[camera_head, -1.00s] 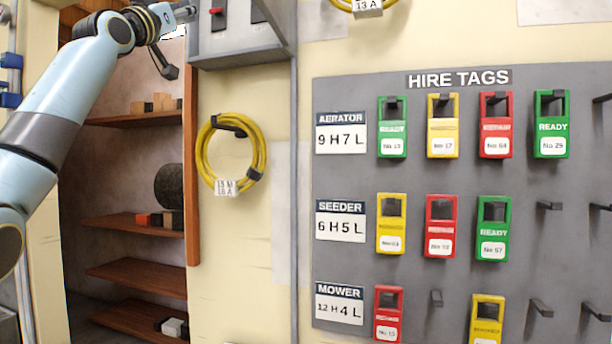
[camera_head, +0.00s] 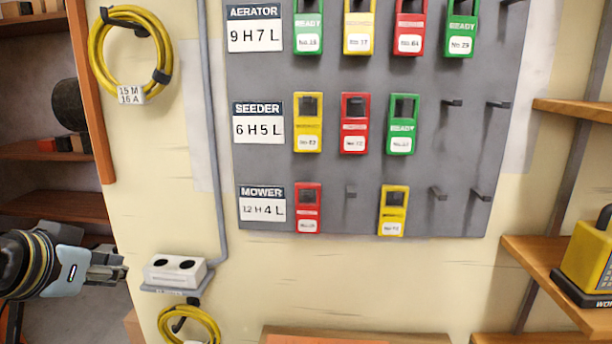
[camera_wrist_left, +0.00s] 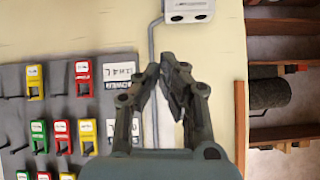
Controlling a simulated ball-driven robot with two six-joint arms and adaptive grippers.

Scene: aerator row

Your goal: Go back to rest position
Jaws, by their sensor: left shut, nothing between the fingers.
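My left gripper (camera_head: 106,270) is at the lower left in the head view, in front of the shelves and left of the white socket box. In the left wrist view its two fingers (camera_wrist_left: 168,72) come together at the tips with nothing between them. The grey tag board (camera_head: 420,165) hangs on the wall with rows for aerator, seeder and mower, apart from the gripper. The aerator row holds a green tag (camera_head: 308,28), a yellow tag (camera_head: 359,27), a red tag (camera_head: 409,28) and another green tag (camera_head: 460,29). My right gripper does not show.
A white socket box (camera_head: 174,270) juts from the wall close to the left gripper. Yellow cable coils (camera_head: 98,45) hang on the wall. Wooden shelves (camera_head: 52,206) stand at left. A yellow device (camera_head: 590,255) sits on a right-hand shelf.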

